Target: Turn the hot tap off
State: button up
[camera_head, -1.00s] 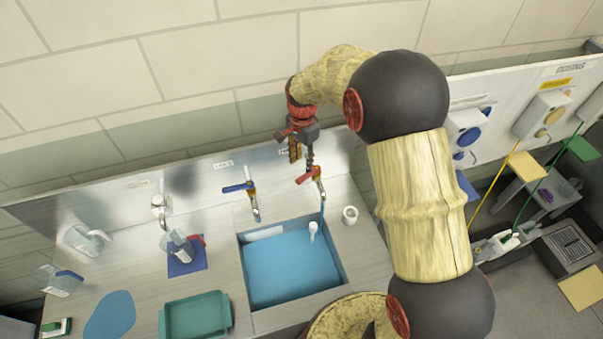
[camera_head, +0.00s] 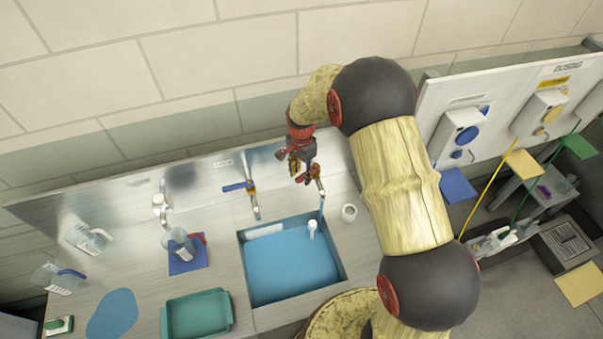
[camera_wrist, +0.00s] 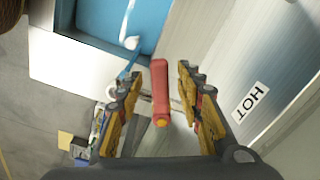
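The hot tap has a red lever handle (camera_wrist: 160,90), which lies between the two fingers of my gripper (camera_wrist: 160,98) in the wrist view, with a gap on each side. A HOT label (camera_wrist: 251,102) is on the steel panel beside it. In the head view my gripper (camera_head: 301,174) is down at the hot tap (camera_head: 319,187) and partly covers its red handle. The cold tap with a blue handle (camera_head: 238,187) stands to the left.
A white cup (camera_head: 349,213) stands right of the basin. A teal tray (camera_head: 196,314) and a jug on a blue mat (camera_head: 186,262) are left of it. The steel backsplash is close behind the taps.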

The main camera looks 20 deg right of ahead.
jog(key=shift+c, duration=1.2)
grip_shut()
